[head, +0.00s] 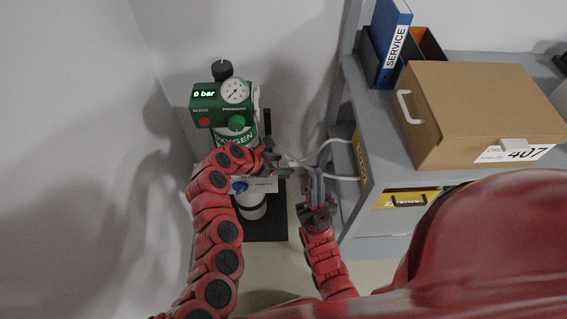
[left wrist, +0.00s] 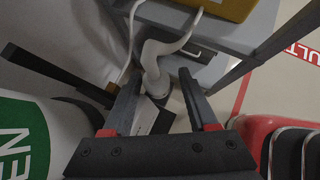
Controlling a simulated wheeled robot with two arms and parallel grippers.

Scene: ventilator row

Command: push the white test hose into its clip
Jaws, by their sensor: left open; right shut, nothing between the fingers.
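The white test hose (head: 328,146) runs in a curve from near my grippers to the yellow-fronted unit at the right. In the left wrist view the hose (left wrist: 188,40) bends down to a thick white end between and beyond my fingertips; whether it touches them I cannot tell. My left gripper (head: 273,158) is open beside the green cylinder; its fingers (left wrist: 160,80) also show in the wrist view. My right gripper (head: 316,175) is shut and empty, just right of the left one, its tips close to the hose. I cannot make out the clip for certain.
The oxygen cylinder (head: 236,137) with its green regulator (head: 222,104) stands left of the grippers. A dark bar (left wrist: 52,72) lies near it. The grey cabinet (head: 386,170) at right carries a cardboard box (head: 482,105) and a blue binder (head: 387,42).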

